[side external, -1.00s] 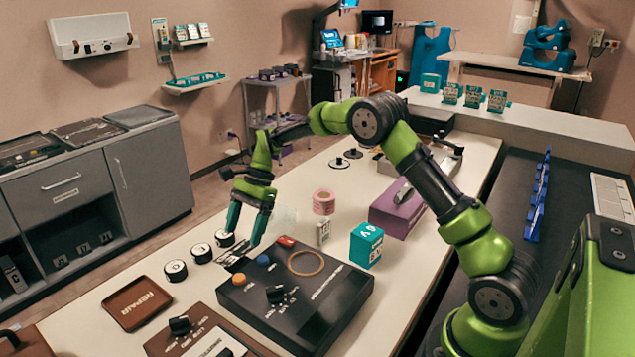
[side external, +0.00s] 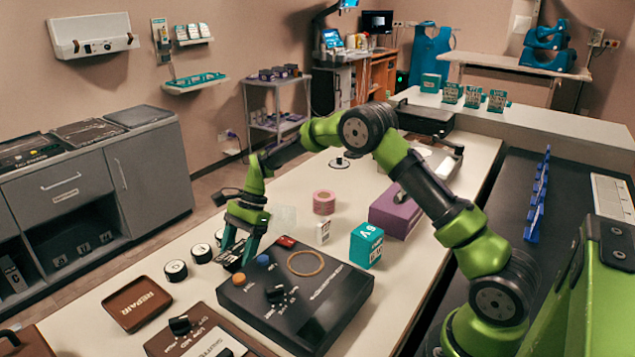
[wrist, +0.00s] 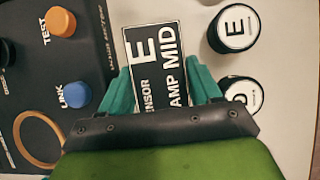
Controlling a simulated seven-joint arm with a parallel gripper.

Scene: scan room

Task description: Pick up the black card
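The black card (side external: 231,258) lies on the cream worktop, between the control box and the round black-and-white pots. In the wrist view the card (wrist: 157,66) shows white print, with a large E and the word MID. My gripper (side external: 236,256) is low over the card, pointing down. In the wrist view its teal fingers (wrist: 160,68) are spread, one along each long side of the card. The gap beside each edge is very small, and I cannot tell whether they touch it. The gripper body hides the card's near end.
The black control box (side external: 312,310) with orange and blue buttons stands close beside the card. Several round pots (side external: 176,271) stand on the other side.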

